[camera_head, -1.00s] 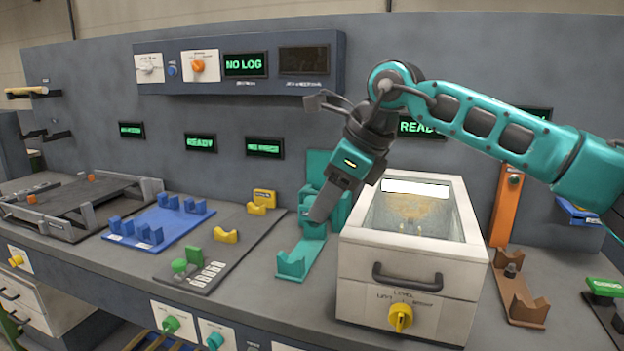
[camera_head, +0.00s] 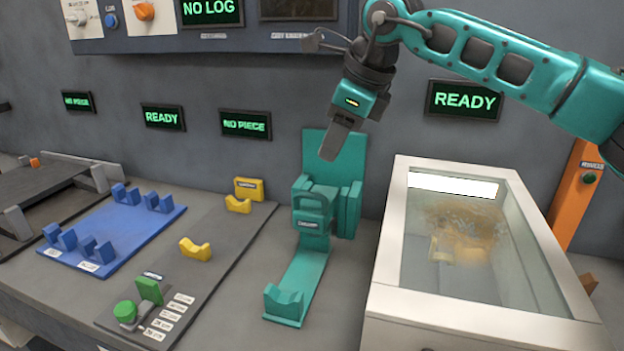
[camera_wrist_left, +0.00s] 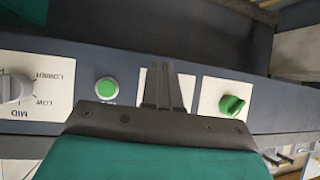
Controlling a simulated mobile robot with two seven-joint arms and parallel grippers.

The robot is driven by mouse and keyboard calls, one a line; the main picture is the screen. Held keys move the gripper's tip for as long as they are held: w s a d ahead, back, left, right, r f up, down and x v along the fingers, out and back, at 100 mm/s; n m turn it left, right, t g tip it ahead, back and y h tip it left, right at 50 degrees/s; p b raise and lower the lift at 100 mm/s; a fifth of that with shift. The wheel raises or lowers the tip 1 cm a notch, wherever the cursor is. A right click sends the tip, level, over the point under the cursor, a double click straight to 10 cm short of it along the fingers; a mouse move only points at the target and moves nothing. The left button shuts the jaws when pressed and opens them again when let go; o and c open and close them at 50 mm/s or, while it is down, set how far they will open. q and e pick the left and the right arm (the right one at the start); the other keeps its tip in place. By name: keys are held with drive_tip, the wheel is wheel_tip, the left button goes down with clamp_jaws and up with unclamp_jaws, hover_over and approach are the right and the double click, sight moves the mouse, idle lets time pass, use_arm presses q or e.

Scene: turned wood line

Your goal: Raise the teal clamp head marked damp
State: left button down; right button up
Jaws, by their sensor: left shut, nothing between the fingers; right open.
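The teal clamp head (camera_head: 312,207) is a block with a handle-like loop on top and a small label too small to read surely. It sits against the teal back plate (camera_head: 335,155), below the plate's top edge. A teal base strip (camera_head: 302,275) with a V-shaped rest (camera_head: 284,302) runs forward from it. My right gripper (camera_head: 333,146) points down, open and empty, in front of the plate's upper part and above the clamp head, apart from it. My left gripper (camera_wrist_left: 163,88) is shut and empty in the left wrist view, over a panel with knobs.
A white-rimmed tank (camera_head: 385,262) with cloudy liquid stands right of the clamp. To its left are a grey plate with yellow rests (camera_head: 195,249) and a green lever (camera_head: 150,290), then a blue stand (camera_head: 125,235). An orange post (camera_head: 575,195) stands behind the tank at right.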

sight(310, 193)
drive_tip(key=x, duration=1.1)
drive_tip(key=shift+f+p, duration=0.25)
drive_tip(key=shift+p, duration=0.1)
clamp_jaws()
